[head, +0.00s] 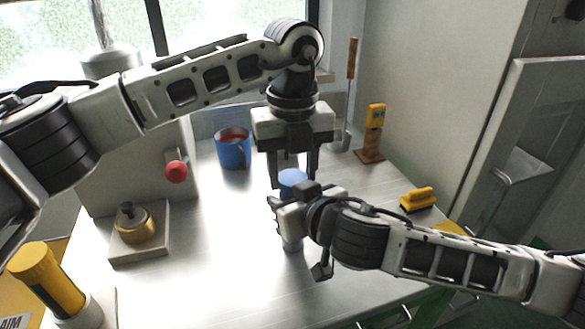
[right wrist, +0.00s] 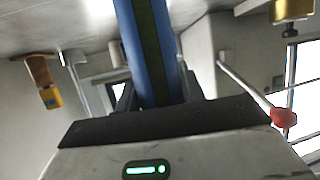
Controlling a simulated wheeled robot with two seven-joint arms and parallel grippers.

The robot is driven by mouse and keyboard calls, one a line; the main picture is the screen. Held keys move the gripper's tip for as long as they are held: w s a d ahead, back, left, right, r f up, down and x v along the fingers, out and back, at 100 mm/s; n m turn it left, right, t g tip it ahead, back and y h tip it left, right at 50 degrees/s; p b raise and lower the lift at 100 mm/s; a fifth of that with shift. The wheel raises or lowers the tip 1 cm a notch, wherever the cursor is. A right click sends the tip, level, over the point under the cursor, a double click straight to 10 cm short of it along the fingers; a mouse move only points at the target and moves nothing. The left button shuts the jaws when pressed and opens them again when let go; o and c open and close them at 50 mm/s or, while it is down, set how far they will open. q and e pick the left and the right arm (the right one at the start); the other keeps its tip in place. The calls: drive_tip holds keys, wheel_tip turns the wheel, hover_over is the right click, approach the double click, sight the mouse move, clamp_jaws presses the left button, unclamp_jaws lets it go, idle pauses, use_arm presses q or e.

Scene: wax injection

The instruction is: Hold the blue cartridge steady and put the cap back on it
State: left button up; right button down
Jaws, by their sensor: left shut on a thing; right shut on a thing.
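The blue cartridge (head: 292,243) stands upright over the metal table, largely hidden behind my right gripper in the head view. In the right wrist view the cartridge (right wrist: 145,50) is a long blue cylinder with a dark lengthwise stripe. My right gripper (head: 292,225) comes from the right and is shut on its body. My left gripper (head: 292,180) points straight down above it, shut on a round blue piece (head: 292,176), apparently the cap, at the cartridge's top. Whether cap and cartridge touch is hidden by the right gripper.
A blue mug (head: 233,150) stands behind left. A machine with a red knob (head: 176,171) and a brass piece on a block (head: 136,225) are left. A yellow-topped stand (head: 375,125) and yellow-handled tool (head: 417,199) are right. A yellow cylinder (head: 45,278) is front left. The front middle table is clear.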

use_arm(q)
drive_tip(key=shift+m, duration=0.7)
drive_tip(key=o, duration=1.1)
drive_tip(key=shift+r, duration=2.25)
drive_tip(key=shift+r+n, duration=1)
drive_tip(key=shift+r, duration=0.75)
drive_tip(key=shift+c, duration=0.5)
